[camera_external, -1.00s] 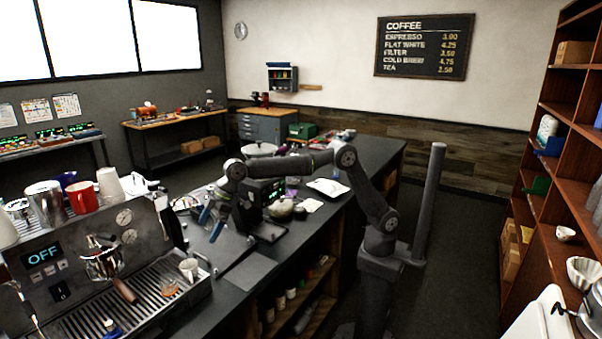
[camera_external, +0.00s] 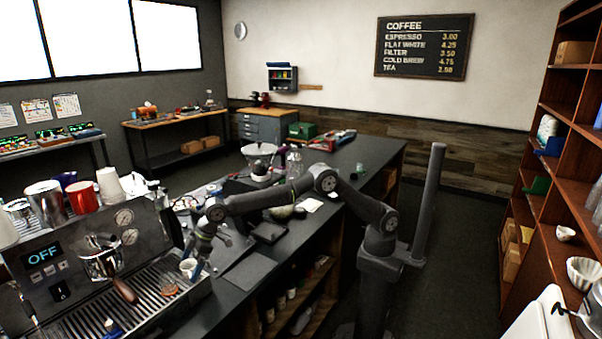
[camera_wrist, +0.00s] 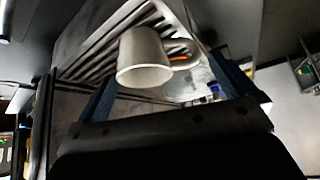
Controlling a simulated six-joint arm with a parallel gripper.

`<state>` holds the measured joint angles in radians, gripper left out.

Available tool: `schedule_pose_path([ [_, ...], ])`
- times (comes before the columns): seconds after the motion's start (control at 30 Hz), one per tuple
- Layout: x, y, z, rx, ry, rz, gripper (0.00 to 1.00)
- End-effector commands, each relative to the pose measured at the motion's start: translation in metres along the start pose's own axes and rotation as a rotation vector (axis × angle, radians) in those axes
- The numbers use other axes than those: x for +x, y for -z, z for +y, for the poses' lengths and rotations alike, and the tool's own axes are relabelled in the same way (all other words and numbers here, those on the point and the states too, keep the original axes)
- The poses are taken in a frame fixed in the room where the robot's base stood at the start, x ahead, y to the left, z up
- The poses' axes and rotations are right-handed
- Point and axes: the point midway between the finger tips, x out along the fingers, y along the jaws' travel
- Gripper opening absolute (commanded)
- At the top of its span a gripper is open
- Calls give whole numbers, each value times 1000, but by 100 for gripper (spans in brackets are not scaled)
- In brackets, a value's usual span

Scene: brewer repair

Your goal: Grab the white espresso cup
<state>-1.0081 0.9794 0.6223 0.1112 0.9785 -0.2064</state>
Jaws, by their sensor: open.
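The white espresso cup (camera_external: 188,267) stands on the slatted drip tray (camera_external: 150,292) of the espresso machine, at its right end. In the wrist view the cup (camera_wrist: 143,60) is ahead of my gripper (camera_wrist: 163,74), between the lines of its two blue fingers and nearer the left one. Its handle points right. My gripper (camera_external: 194,258) is open and empty, right at the cup in the outside view, with a finger partly covering it. Whether a finger touches the cup cannot be told.
The espresso machine (camera_external: 40,283) with an OFF display rises left of the cup. A portafilter (camera_external: 103,262) hangs over the tray, and a small glass (camera_external: 169,287) stands left of the cup. A red mug (camera_external: 83,198) and other cups are on top. A dark mat (camera_external: 249,271) lies on the counter.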

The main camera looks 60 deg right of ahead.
Motion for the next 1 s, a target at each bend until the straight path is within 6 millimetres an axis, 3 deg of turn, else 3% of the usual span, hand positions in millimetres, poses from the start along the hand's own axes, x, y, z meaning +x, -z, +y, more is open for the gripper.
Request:
schedule_pose_path([
  [0.13, 14, 0, 0, 0, -1, 1, 100],
  [0.4, 16, 0, 0, 1, -1, 1, 100],
  [0.6, 16, 0, 1, 1, -1, 1, 63],
  [1.0, 10, 4, 1, 1, -1, 2, 62],
])
